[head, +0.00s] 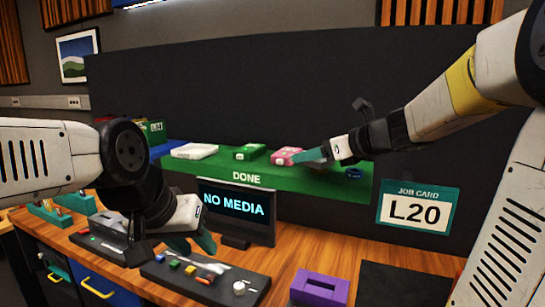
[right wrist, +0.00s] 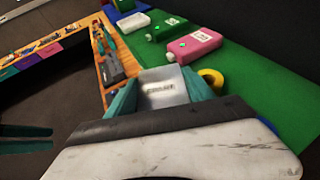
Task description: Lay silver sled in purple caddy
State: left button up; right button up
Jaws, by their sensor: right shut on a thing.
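The purple caddy (head: 338,291) stands on the wooden bench at the front, with a dark slot in its top. My right gripper (head: 312,156) is above the green shelf, beside a pink box. In the right wrist view its teal fingers are shut on a silver block with small dark lettering, which looks like the silver sled (right wrist: 163,88). In the head view the sled is hidden by the fingers. My left gripper (head: 194,243) hangs over the bench's left part, its teal fingers apart and empty.
The green shelf (head: 240,178), marked DONE, holds a white box (head: 194,151), a green box (head: 249,152) and the pink box (head: 285,156). A NO MEDIA screen (head: 236,207) stands below it. A dark tray (head: 170,272) of small parts and a black mat (head: 400,285) flank the caddy.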

send_over(336, 166)
jog(key=shift+w+f, duration=0.15)
jog(key=shift+f, duration=2.25)
jog(key=shift+f, duration=0.2)
jog(key=o, duration=1.4)
